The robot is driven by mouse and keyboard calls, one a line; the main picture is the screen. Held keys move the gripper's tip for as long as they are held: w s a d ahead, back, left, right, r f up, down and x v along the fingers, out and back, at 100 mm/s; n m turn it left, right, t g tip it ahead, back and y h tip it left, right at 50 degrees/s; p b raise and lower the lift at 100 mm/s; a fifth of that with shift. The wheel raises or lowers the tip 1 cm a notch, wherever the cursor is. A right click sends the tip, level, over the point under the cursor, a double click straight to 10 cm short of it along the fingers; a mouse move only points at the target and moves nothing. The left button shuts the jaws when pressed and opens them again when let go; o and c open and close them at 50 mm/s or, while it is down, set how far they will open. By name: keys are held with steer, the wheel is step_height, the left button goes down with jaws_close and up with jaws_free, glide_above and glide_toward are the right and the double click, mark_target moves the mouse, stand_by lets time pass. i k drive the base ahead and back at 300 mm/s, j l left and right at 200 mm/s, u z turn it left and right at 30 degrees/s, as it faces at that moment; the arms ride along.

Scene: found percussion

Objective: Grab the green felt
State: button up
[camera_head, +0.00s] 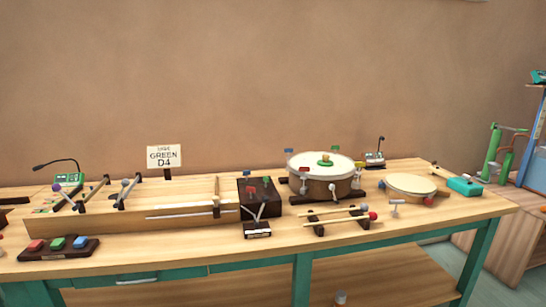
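A sign (164,156) behind the bench reads "GREEN D4" under a smaller, unclear line. My gripper is not in view.
The wooden workbench (215,252) has green legs. A long stringed wooden piece (130,226) stands behind the tray. A dark box (259,196), a drum (325,187), mallets on a rack (340,221) and a flat drum (410,185) stand to the right.

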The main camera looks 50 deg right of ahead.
mark_target(324, 162)
steer(key=k+l+u, duration=0.3)
steer(key=l, duration=0.2)
steer(key=k+l+u, duration=0.1)
steer(key=l+u, duration=0.2)
steer(key=l, duration=0.25)
steer(key=k+l+u, duration=0.6)
steer(key=l, duration=0.15)
steer(key=k+l, duration=0.7)
steer(key=k+l+u, duration=0.1)
steer(key=k+l, duration=0.6)
steer(key=k, duration=0.1)
